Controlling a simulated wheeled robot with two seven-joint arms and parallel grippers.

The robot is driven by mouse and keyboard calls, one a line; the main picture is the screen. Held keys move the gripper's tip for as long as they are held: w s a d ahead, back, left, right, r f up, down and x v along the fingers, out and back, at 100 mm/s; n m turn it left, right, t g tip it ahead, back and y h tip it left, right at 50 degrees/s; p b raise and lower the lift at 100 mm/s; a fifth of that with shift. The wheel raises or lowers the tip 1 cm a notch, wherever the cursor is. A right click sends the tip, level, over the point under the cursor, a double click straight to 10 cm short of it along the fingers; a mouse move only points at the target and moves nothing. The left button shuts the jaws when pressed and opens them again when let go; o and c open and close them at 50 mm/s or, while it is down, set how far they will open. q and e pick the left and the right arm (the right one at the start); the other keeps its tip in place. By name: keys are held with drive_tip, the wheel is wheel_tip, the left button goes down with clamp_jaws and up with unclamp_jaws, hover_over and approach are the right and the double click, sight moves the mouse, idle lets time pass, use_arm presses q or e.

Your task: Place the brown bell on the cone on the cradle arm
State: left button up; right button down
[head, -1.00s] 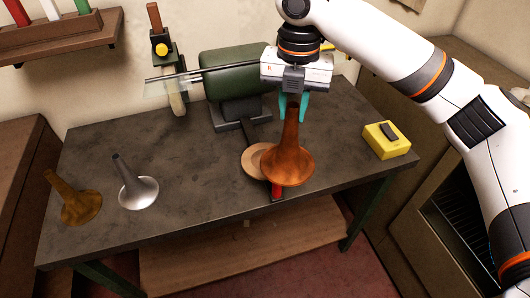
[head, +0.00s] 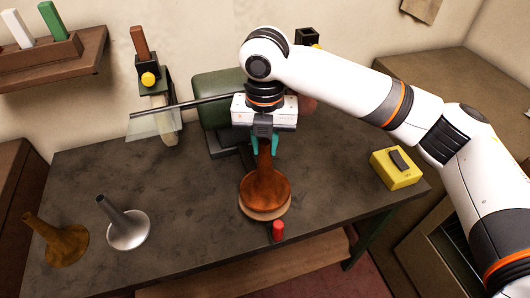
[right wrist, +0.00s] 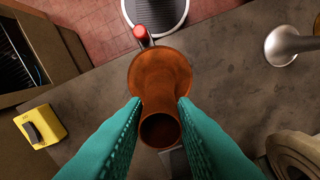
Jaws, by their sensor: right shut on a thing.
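The brown bell (head: 265,188) is a flared copper-brown horn, upright with its narrow end up and wide mouth down. My right gripper (head: 265,150) is shut on its narrow neck; the teal fingers flank the tube in the right wrist view (right wrist: 160,104). The bell's mouth is over a round pale wooden disc (head: 266,215) at the front of the cradle arm; only the disc's rim shows around it. The cone is hidden, and I cannot tell whether the bell touches the disc. My left gripper is out of view.
A silver bell (head: 125,233) and a dull brass bell (head: 62,246) stand at the left of the grey bench (head: 185,215). A red knob (head: 278,231) is in front of the disc. A yellow box (head: 396,168) is at right.

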drive_tip(key=f, duration=0.2)
drive_tip(key=f+p, duration=0.1)
drive_tip(key=shift+w+f, duration=0.25)
drive_tip(key=shift+f, duration=0.15)
drive_tip(key=shift+s, duration=0.1)
drive_tip(key=c, duration=1.2)
unclamp_jaws()
drive_tip(key=shift+f, duration=0.15)
wheel_tip(320, 180, up, 11)
drive_tip(key=b, duration=0.3)
drive_tip(key=shift+a, duration=0.1)
drive_tip(key=shift+r, duration=0.7)
